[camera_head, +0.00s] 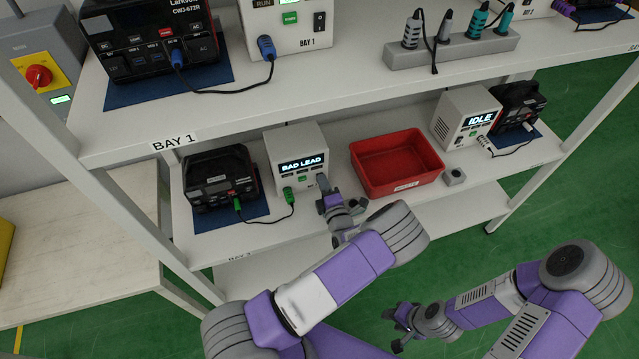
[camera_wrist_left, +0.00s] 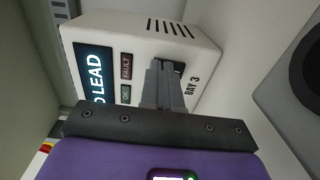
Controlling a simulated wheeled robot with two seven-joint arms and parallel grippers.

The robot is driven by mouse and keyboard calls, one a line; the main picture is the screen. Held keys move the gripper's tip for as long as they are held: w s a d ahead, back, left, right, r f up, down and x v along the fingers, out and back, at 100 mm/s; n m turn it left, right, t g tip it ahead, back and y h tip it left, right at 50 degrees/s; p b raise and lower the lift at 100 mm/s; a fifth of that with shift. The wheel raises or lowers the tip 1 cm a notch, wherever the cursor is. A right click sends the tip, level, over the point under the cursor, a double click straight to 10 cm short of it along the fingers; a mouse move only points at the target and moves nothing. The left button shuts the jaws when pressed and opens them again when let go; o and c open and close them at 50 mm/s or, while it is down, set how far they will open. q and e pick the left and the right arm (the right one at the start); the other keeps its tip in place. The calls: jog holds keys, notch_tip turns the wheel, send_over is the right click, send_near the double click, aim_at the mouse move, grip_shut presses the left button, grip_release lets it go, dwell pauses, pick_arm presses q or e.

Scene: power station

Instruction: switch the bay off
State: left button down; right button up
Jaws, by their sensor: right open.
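A white bay unit (camera_head: 290,146) with a lit "BAD LEAD" screen stands on the lower shelf. In the left wrist view the same unit (camera_wrist_left: 130,30) is labelled "BAY 3" and shows "FAULT" and "OK" lamps. A dark switch (camera_wrist_left: 179,67) on its face is partly hidden behind my fingertips. My left gripper (camera_head: 325,186) is at the lower right of the unit's front. In the wrist view its fingers (camera_wrist_left: 160,75) are together, with nothing seen between them; I cannot tell whether they touch the switch. My right gripper (camera_head: 396,328) is open and empty, low in front of the shelves.
A green lead (camera_head: 293,204) joins the unit to a black power station (camera_head: 219,178) at its left. A red bin (camera_head: 397,160) and a small grey block (camera_head: 455,176) stand to the right, before an "IDLE" unit (camera_head: 464,118). The upper shelf (camera_head: 290,92) overhangs the back.

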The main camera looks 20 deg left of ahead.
pick_arm(q)
jog(key=shift+r, duration=0.25)
jog(key=p+v, duration=0.3)
jog(key=v, duration=1.1)
jog(key=shift+a, duration=0.1)
